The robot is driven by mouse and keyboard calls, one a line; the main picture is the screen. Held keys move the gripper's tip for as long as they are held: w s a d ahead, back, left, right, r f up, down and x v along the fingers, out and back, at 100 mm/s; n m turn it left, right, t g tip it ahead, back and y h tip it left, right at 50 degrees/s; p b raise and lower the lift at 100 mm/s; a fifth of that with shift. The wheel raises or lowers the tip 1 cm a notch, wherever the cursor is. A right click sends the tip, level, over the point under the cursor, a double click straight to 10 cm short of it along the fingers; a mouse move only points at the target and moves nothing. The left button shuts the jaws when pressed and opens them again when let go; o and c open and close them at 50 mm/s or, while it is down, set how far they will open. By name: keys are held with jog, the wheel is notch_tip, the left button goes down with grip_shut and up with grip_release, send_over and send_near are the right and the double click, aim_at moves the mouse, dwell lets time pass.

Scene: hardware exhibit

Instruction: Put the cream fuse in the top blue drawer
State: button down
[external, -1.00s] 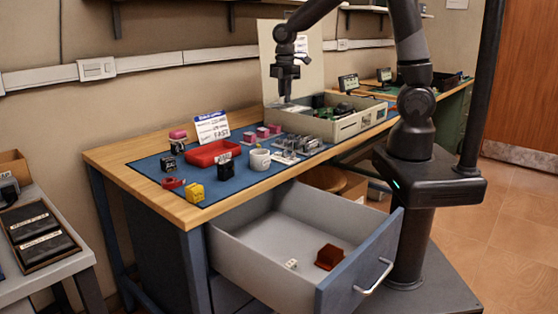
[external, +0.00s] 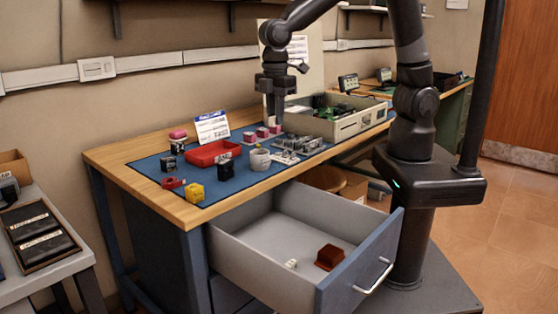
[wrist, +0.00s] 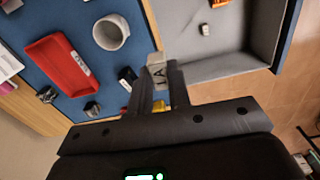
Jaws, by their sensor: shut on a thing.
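My gripper (external: 274,122) points down above the back middle of the workbench. In the wrist view my gripper (wrist: 160,85) is shut on a small pale block with dark marks, the cream fuse (wrist: 157,70). The fingers hide part of it, and it is hard to make out in the external view. The top blue drawer (external: 362,262) is pulled open below the bench's front edge. Its grey inside (wrist: 228,67) shows at the upper right in the wrist view. A small whitish piece (external: 291,263) and a brown-red block (external: 329,257) lie in it.
On the blue mat are a red tray (external: 212,153), a pale mug (external: 260,160), a yellow block (external: 195,192) and several small parts. A grey case (external: 345,128) stands at the back right. The drawer's middle and back floor are clear.

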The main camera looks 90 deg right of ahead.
jog(key=s+a, duration=0.3)
jog(key=a, duration=0.5)
jog(key=s+a, duration=0.2)
jog(key=a, duration=0.5)
notch_tip(320, 180, down, 24)
jog(key=f, duration=0.1)
jog(key=a+f, duration=0.2)
jog(key=a, duration=0.1)
jog(key=s+a+f, duration=0.1)
jog(key=a+f, duration=0.1)
jog(key=a, duration=0.2)
jog(key=s+a+f, duration=0.1)
jog(key=a+f, duration=0.1)
jog(key=a, duration=0.2)
jog(key=shift+s+a+f, duration=0.15)
jog(key=shift+f, duration=2)
jog(key=shift+f, duration=0.15)
jog(key=c, duration=1.3)
grip_release()
jog(key=shift+c, duration=0.2)
